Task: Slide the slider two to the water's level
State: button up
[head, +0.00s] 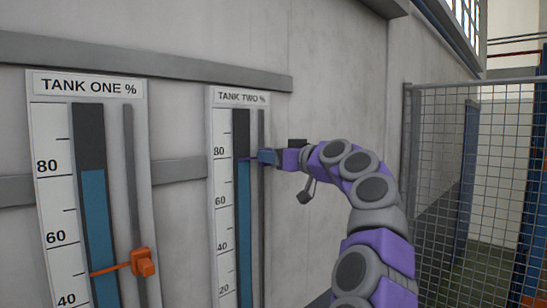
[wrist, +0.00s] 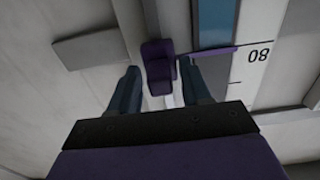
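The tank two gauge (head: 223,190) is on the wall, with blue water (head: 244,215) below a dark empty part. The purple slider two (wrist: 158,62) shows in the wrist view; its thin pointer (head: 248,158) lies about level with the water's top, just under the 80 mark. In the wrist view the pointer (wrist: 215,51) meets the end of the blue column. My gripper (head: 267,157) is at the slider's height. Its fingers (wrist: 159,72) are apart, one on each side of the slider, with small gaps showing. The head view mostly hides the slider body behind the gripper.
The tank one gauge (head: 52,200) stands to the left, its orange slider (head: 143,262) well below its water top. Grey rails (head: 180,170) run along the wall. A mesh fence (head: 460,180) stands at the right.

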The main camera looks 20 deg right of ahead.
jog(key=shift+s+d, duration=0.1)
jog(key=b+v, duration=0.6)
jog(key=v, duration=1.1)
jog(key=shift+d, duration=0.2)
jog(key=shift+f, duration=0.1)
jog(key=shift+a, duration=0.1)
jog(key=a+f+n+g+y+b, duration=0.1)
jog(key=a+f+g+b, duration=0.25)
jog(key=a+f, duration=0.6)
jog(key=s+a+f+g+h+b, duration=0.1)
jog(key=s+a+f+g+b, duration=0.25)
jog(key=a+f, duration=0.7)
jog(key=s+a+f+g+h+b, duration=0.1)
jog(key=s+a+f+g+b, duration=0.35)
jog(key=f, duration=0.85)
jog(key=s+a+f+m+g+h+b, duration=0.15)
jog(key=s+f, duration=0.35)
jog(key=f, duration=0.5)
jog(key=s+a+f+m+g+h+b, duration=0.1)
jog(key=s+f+b, duration=0.1)
jog(key=s+f, duration=0.6)
jog(key=s+d+f+m+g+h+b, duration=0.1)
jog(key=s+d+f+g+b, duration=0.1)
jog(key=s+f, duration=0.4)
jog(key=s+d+f+m+g+h+b, duration=0.2)
jog(key=s+d+f, duration=0.2)
jog(key=f, duration=1)
jog(key=s, duration=0.3)
jog(key=shift+s+f, duration=0.25)
jog(key=shift+s, duration=0.1)
